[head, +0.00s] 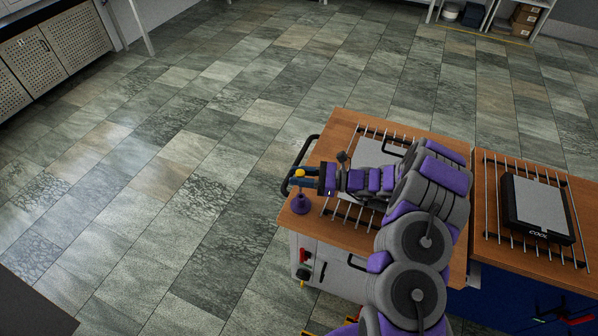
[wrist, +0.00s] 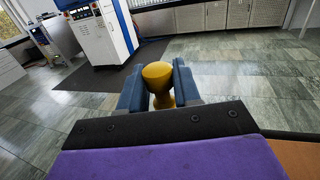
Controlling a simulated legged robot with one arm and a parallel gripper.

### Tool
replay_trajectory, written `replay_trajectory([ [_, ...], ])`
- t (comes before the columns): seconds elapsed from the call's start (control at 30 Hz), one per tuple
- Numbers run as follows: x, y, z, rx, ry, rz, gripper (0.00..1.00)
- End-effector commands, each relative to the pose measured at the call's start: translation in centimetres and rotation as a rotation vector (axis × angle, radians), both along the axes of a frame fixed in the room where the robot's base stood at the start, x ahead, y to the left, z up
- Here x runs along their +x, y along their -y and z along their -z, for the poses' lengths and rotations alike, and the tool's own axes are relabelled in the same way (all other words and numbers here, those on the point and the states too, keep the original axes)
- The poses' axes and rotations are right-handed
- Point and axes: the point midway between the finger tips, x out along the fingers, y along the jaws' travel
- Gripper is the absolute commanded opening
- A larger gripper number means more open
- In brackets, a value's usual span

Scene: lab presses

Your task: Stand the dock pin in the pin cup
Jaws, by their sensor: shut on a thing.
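The dock pin (wrist: 157,73) is yellow, with a rounded flared top and a narrower neck. My gripper (wrist: 159,88) is shut on it, with one blue finger on each side. In the head view the pin's yellow top (head: 300,173) shows at the end of my gripper (head: 304,183), near the bench's left edge. A purple flared piece, which looks like the pin cup (head: 301,205), stands on the wooden top just below the gripper in the picture. The pin's lower end is hidden, so I cannot tell whether it touches the cup.
The wooden bench top (head: 346,125) carries a rack of metal rods and a black handle (head: 300,160) at its left edge. My arm covers much of it. A second bench at right holds a black tray marked COOL (head: 538,209). Open tiled floor lies to the left.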

Motion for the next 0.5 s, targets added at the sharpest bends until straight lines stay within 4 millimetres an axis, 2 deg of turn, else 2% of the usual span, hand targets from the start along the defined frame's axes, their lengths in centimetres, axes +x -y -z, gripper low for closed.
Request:
replay_trajectory([
  [0.2,0.0,-0.1,1.6,0.000,0.000,-0.001,0.00],
  [0.5,0.0,-0.2,1.9,-0.001,0.002,-0.001,0.00],
])
